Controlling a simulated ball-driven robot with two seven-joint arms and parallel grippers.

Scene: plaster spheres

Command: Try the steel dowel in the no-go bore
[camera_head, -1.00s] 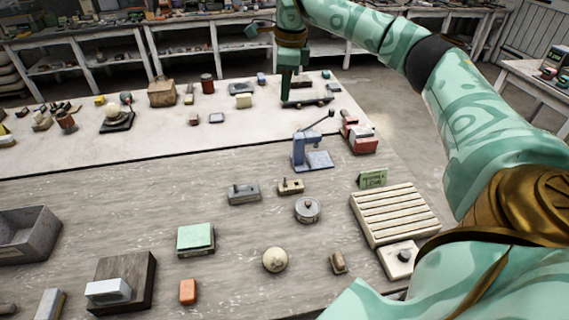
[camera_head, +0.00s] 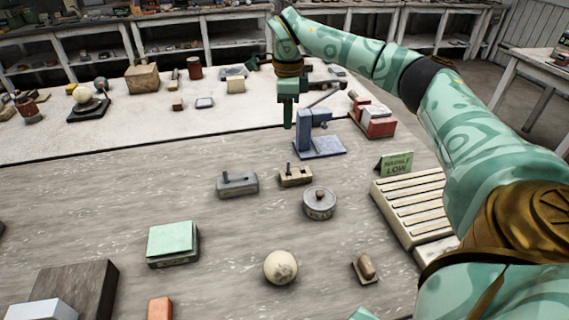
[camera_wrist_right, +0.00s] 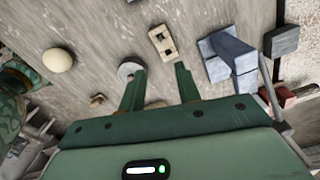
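A small tan block (camera_head: 295,178) with a short dark upright pin (camera_head: 289,168) at its left end lies on the bench. In the right wrist view the block (camera_wrist_right: 162,42) shows two dark spots on its top. A grey block (camera_head: 238,185) with a similar upright pin (camera_head: 225,177) lies to its left. I cannot tell for sure which pin is the steel dowel, nor which bore is no-go. My right gripper (camera_head: 288,122) points down beyond the tan block, by the blue press; its fingers (camera_wrist_right: 158,80) are apart and empty.
The blue press (camera_head: 319,143) stands close to the right gripper, with a red device (camera_head: 374,118) behind it. A round grey lidded disc (camera_head: 319,204), a plaster ball (camera_head: 280,267) and a slatted cream rack (camera_head: 412,205) stand nearer.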

